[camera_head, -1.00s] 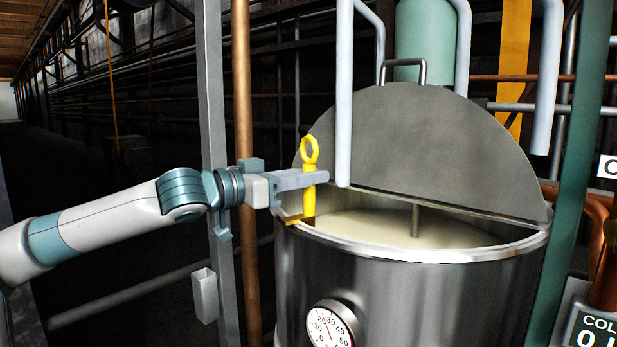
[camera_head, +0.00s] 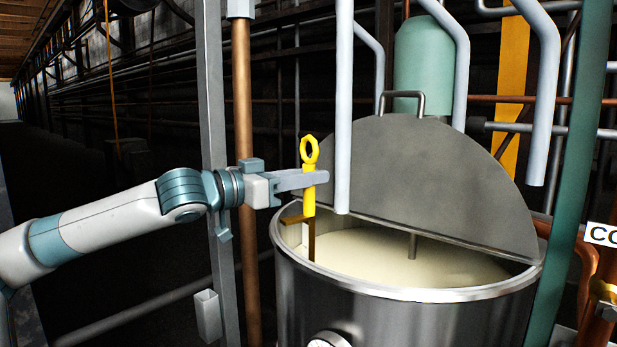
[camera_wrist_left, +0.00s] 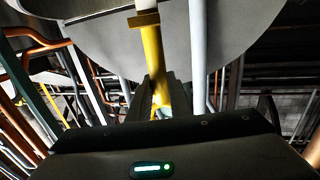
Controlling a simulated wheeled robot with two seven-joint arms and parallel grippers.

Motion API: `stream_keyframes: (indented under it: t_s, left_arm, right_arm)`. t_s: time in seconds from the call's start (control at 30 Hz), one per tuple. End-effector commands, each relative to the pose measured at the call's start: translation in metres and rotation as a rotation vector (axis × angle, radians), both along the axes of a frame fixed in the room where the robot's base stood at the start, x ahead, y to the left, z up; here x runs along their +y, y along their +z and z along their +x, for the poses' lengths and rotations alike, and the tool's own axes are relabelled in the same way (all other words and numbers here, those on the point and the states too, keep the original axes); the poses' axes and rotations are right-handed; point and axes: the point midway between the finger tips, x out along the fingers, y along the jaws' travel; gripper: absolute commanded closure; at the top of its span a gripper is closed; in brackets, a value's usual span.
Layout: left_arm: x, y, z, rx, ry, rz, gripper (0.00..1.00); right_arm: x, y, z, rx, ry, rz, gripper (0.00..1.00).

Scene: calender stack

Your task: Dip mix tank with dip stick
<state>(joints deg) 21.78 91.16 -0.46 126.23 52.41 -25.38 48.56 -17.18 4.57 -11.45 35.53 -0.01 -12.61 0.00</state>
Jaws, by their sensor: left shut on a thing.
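My left gripper (camera_head: 312,180) is shut on the dip stick's yellow handle (camera_head: 309,198), which has a ring at its top. The stick is upright at the left side of the mix tank (camera_head: 400,310). Its narrow lower part (camera_head: 308,240) shows inside the tank's rim, against the inner wall. I cannot tell whether its lower end touches the cream-coloured liquid (camera_head: 375,250). In the left wrist view the yellow handle (camera_wrist_left: 152,55) rises from between the fingers. My right gripper is not in view.
A grey half lid (camera_head: 430,175) with a handle covers the tank's back. A white vertical pipe (camera_head: 343,110) stands just right of the gripper. A grey post (camera_head: 213,120) and a copper pipe (camera_head: 242,130) stand behind my wrist. A small open holder (camera_head: 208,315) hangs on the post.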

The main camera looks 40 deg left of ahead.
Motion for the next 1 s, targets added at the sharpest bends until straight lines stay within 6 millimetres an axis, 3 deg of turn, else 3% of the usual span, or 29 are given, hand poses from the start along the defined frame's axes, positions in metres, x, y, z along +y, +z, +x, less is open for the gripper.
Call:
stream_keyframes:
  t_s: [0.17, 1.0]
  left_arm:
    - [0.0, 0.017, 0.0, -0.001, 0.0, 0.0, 1.0]
    - [0.0, 0.055, 0.0, -0.002, 0.001, 0.002, 1.0]
  right_arm:
    - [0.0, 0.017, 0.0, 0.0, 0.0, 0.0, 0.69]
    - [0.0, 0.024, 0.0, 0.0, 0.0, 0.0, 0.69]
